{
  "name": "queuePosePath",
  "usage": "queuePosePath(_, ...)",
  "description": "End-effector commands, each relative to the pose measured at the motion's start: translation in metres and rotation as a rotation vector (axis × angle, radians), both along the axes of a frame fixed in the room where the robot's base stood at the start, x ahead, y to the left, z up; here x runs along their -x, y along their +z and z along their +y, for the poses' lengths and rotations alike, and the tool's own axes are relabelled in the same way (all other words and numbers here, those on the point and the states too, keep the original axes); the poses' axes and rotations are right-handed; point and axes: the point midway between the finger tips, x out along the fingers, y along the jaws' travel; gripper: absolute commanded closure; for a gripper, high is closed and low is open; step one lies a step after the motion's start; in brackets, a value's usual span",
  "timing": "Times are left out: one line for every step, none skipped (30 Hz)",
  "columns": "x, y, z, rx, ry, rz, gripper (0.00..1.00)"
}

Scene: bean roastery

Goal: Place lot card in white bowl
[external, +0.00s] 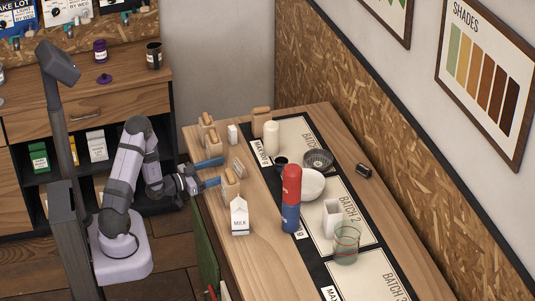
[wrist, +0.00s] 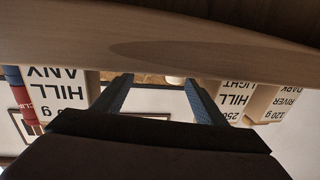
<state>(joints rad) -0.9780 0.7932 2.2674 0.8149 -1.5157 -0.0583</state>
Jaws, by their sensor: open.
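My gripper (external: 221,171) is open, its two blue fingers reaching over the table's left edge among the wooden holders. No card is held between its fingers, which also show in the wrist view (wrist: 159,79). Lettered white cards show upside down there: one (wrist: 68,90) left of the fingers, one (wrist: 236,96) right of them and one (wrist: 292,98) farther right. Which one is the lot card I cannot tell. The white bowl (external: 311,184) sits mid-table, partly hidden behind a red and blue bottle (external: 291,190).
A milk carton (external: 239,217) stands close in front of a wooden holder (external: 230,187). A white cylinder (external: 271,138), a dark ridged dish (external: 318,158), a white container (external: 331,217) and a glass (external: 346,246) stand on the table. A dark small object (external: 364,171) lies at the right.

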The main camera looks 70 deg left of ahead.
Motion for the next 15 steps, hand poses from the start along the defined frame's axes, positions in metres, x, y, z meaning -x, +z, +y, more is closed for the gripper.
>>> queuePosePath(0.000,0.000,0.000,0.000,0.000,0.000,0.34)
queuePosePath(0.000,0.000,0.000,0.000,0.000,0.000,0.34)
queuePosePath(0.000,0.000,0.000,0.000,0.000,0.000,0.34)
queuePosePath(0.000,0.000,0.000,0.000,0.000,0.000,0.34)
queuePosePath(0.000,0.000,0.000,0.000,0.000,0.000,0.34)
queuePosePath(0.000,0.000,0.000,0.000,0.000,0.000,0.34)
queuePosePath(0.000,0.000,0.000,0.000,0.000,0.000,0.34)
queuePosePath(0.000,0.000,0.000,0.000,-0.001,0.000,0.34)
queuePosePath(-0.001,0.002,-0.001,0.000,-0.004,0.000,0.34)
queuePosePath(-0.002,0.004,-0.002,-0.005,-0.006,-0.003,0.34)
queuePosePath(-0.004,0.008,-0.003,-0.009,-0.010,-0.007,0.34)
queuePosePath(-0.005,0.015,-0.003,-0.020,-0.013,-0.014,0.34)
queuePosePath(-0.007,0.022,-0.003,-0.031,-0.016,-0.021,0.34)
queuePosePath(-0.009,0.030,-0.004,-0.042,-0.020,-0.029,0.34)
queuePosePath(-0.012,0.043,-0.004,-0.063,-0.025,-0.044,0.34)
